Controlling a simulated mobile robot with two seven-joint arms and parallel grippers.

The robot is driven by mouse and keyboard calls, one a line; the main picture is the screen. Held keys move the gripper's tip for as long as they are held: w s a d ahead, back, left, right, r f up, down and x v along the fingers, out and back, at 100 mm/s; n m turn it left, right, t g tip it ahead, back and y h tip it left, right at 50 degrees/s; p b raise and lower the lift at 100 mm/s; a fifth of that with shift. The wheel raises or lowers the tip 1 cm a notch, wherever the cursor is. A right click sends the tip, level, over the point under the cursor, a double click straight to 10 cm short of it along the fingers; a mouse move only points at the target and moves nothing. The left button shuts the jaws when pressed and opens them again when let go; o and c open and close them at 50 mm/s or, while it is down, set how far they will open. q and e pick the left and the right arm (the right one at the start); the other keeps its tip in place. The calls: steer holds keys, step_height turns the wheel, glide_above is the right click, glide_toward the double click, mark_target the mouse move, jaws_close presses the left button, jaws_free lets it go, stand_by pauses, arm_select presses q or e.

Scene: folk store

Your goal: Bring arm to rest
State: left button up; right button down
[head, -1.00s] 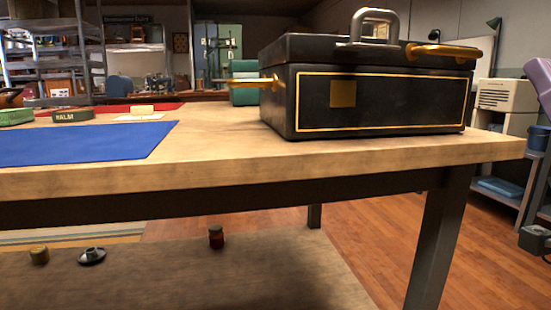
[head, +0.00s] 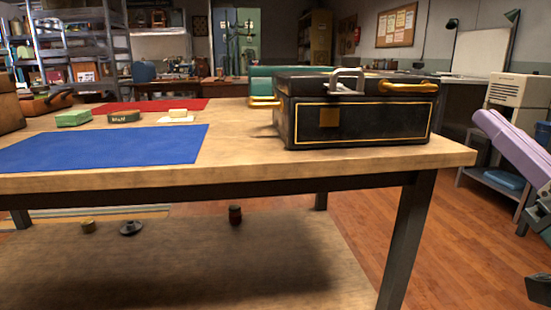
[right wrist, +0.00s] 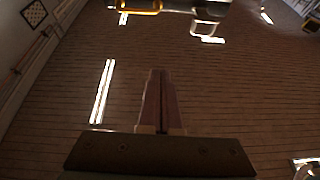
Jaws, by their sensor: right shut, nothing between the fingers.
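My right arm comes in at the right edge of the head view, beside the table and clear of it. Its gripper (head: 540,290) is partly cut off at the lower right edge. In the right wrist view the two fingers (right wrist: 160,76) are together, with nothing between them. My left gripper is in neither view.
A black chest (head: 362,124) with gold trim stands on the wooden table (head: 240,163), its lid down. A blue mat (head: 105,146), a red mat (head: 155,106), a green box (head: 73,118) and a dark tin (head: 123,116) lie to its left. Small items sit on the lower shelf (head: 200,260).

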steer(key=s+a+r+g+p, duration=0.5)
steer(key=g+p, duration=0.4)
steer(key=p, duration=0.9)
steer(key=s+a+r+g+h+p, duration=0.25)
steer(key=s+r+g+p, duration=0.9)
steer(key=s+p, duration=0.7)
step_height(320, 180, up, 36)
steer(key=w+t+p, duration=0.1)
steer(key=p, duration=3.4)
steer(key=shift+d+n, duration=0.3)
steer(key=shift+f, duration=0.1)
